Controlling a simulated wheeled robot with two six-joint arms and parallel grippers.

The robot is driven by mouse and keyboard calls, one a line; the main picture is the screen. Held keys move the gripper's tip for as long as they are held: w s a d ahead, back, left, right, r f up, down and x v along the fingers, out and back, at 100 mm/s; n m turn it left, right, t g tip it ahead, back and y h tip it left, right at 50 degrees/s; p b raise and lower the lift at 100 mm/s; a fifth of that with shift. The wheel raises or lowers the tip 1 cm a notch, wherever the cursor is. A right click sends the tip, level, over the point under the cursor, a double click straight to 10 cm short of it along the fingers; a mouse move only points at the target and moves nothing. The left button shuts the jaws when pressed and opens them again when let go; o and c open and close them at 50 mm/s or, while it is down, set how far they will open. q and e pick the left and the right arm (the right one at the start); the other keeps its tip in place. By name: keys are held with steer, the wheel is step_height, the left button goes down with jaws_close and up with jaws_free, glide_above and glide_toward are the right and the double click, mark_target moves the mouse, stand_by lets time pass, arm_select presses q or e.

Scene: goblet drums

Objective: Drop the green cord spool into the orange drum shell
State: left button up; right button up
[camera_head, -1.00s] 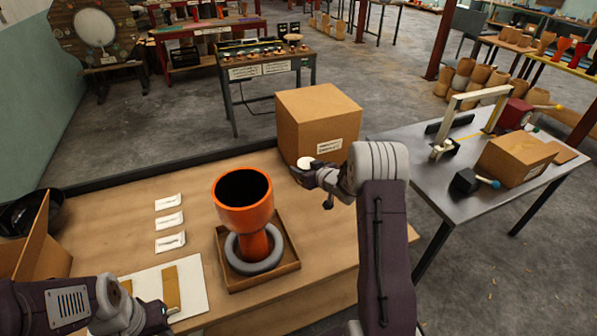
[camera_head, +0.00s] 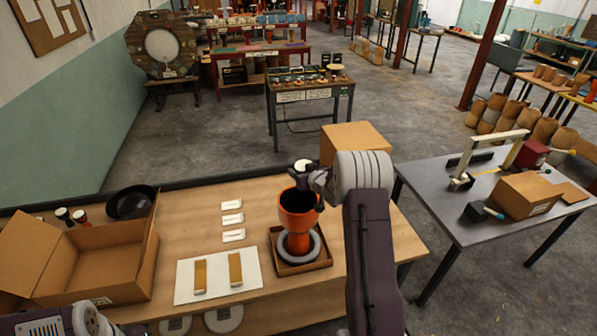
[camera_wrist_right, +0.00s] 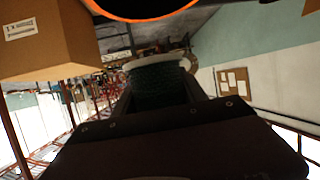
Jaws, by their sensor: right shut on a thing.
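The orange drum shell (camera_head: 297,222) stands upright, its dark mouth up, in a grey ring (camera_head: 314,252) on a brown tray (camera_head: 290,268). My right gripper (camera_head: 303,178) is shut on the green cord spool. The spool's white end (camera_head: 304,164) shows above the fingers, over the back right of the drum's mouth in the head view. In the right wrist view the spool's dark green winding (camera_wrist_right: 160,85) sits between the fingers, and the drum's orange rim (camera_wrist_right: 140,17) shows at the top edge. Only my left wrist shows at the bottom left; its fingers are out of frame.
A cardboard box (camera_head: 357,142) stands behind the drum to the right. An open carton (camera_head: 95,262) and a black bowl (camera_head: 132,202) are on the left. A white sheet with two tan strips (camera_head: 218,276) lies nearer. A metal side table (camera_head: 450,215) is at right.

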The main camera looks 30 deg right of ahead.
steer(key=f, duration=0.1)
steer(key=f+b, duration=0.1)
steer(key=shift+w+d+f+b, duration=0.15)
steer(key=shift+w+f+b, duration=0.05)
steer(key=shift+f+b, duration=0.1)
step_height(320, 180, down, 3)
steer(key=b, duration=0.2)
steer(key=shift+s+b, duration=0.1)
steer(key=shift+b, duration=0.2)
steer(key=o, duration=1.3)
steer(key=shift+c, duration=0.2)
steer(key=shift+o, duration=1.3)
steer(key=shift+a, duration=0.2)
steer(key=shift+s+a+r, duration=0.1)
steer(key=shift+s+a, duration=0.05)
